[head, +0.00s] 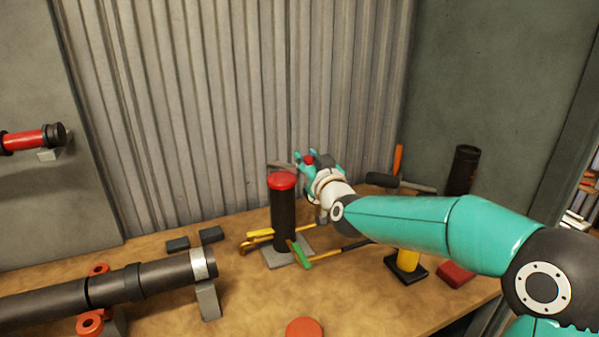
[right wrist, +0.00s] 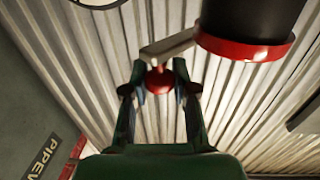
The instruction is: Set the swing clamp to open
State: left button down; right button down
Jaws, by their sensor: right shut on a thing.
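The swing clamp (head: 283,220) is a dark upright post with a red cap, standing on a grey base plate. In the right wrist view its dark body and red rim (right wrist: 245,45) are at the upper right. A pale arm (right wrist: 172,47) runs from the rim to a red knob (right wrist: 159,80). My right gripper (head: 308,162) is behind and right of the cap in the head view. In the right wrist view its fingers (right wrist: 160,85) are shut on the red knob. My left gripper is not in view.
A dark pipe (head: 150,280) lies on red-wheeled supports at the left. Yellow and green-handled tools (head: 300,254) lie by the post's base. A yellow post (head: 407,262), a red block (head: 456,274) and a dark cylinder (head: 463,170) stand at the right. Corrugated wall (head: 220,90) is behind.

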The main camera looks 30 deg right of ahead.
jog(key=shift+a, duration=0.1)
dwell(0.3)
jog(key=c, duration=0.9)
grip_release()
jog(key=shift+c, duration=0.2)
jog(key=shift+s, duration=0.1)
jog(key=s+a, duration=0.1)
jog(key=s, duration=1)
jog(key=shift+s+a, duration=0.3)
jog(key=shift+a, duration=0.1)
